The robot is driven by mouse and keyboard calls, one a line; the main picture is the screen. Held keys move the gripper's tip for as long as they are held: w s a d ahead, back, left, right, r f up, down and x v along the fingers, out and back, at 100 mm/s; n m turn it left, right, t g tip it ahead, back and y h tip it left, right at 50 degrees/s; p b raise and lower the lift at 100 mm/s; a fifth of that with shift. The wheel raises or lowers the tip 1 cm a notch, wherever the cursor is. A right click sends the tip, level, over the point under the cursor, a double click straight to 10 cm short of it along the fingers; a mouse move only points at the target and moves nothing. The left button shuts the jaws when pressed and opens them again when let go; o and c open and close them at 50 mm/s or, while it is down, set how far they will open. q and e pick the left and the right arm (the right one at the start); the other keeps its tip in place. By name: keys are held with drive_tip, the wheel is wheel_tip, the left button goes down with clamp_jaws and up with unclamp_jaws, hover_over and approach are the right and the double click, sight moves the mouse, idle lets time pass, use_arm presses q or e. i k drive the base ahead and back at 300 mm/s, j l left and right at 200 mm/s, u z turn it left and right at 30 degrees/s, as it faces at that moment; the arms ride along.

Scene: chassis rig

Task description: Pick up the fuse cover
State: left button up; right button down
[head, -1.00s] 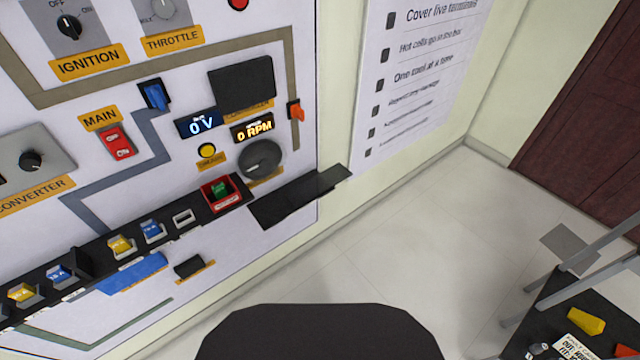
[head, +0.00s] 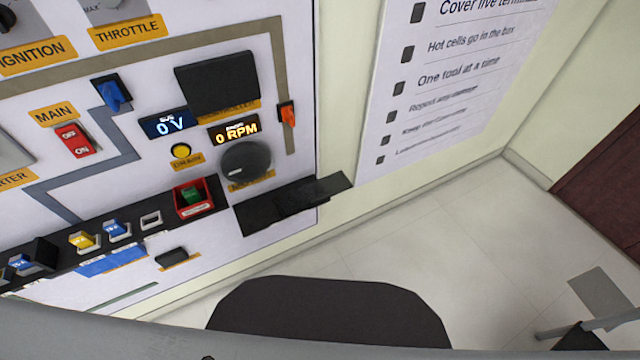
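A dark, flat, smoky piece (head: 292,203), which looks like the fuse cover, sits low at the right edge of the white panel. Part of it reaches past the panel's edge, and a second dark piece seems to overlap it. I cannot tell how it is held. A red holder with a green part (head: 193,197) is at the strip's right end. Neither of my grippers is in view.
The white panel carries a red main switch (head: 75,140), a blue lever (head: 113,95), a round dark knob (head: 245,160) and an orange lever (head: 287,115). A rule poster (head: 440,80) hangs to the right. A dark cart (head: 580,340) shows at lower right.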

sight(287, 203)
drive_tip(key=i+l+u, duration=0.35)
drive_tip(key=l, duration=0.4)
drive_tip(key=i+l+u, duration=0.2)
drive_tip(key=l+u, duration=0.15)
drive_tip(key=l, duration=0.45)
drive_tip(key=i+l+u, duration=0.15)
drive_tip(key=l+u, duration=0.2)
drive_tip(key=l, duration=0.5)
drive_tip(key=l+u, duration=0.35)
drive_tip(key=l, duration=0.55)
drive_tip(key=l+u, duration=0.1)
drive_tip(key=l, duration=0.35)
drive_tip(key=k+l+u, duration=0.1)
drive_tip(key=l, duration=0.35)
drive_tip(key=k+l+u, duration=0.1)
drive_tip(key=l, duration=0.4)
drive_tip(key=k+l+u, duration=0.1)
drive_tip(key=l, duration=0.35)
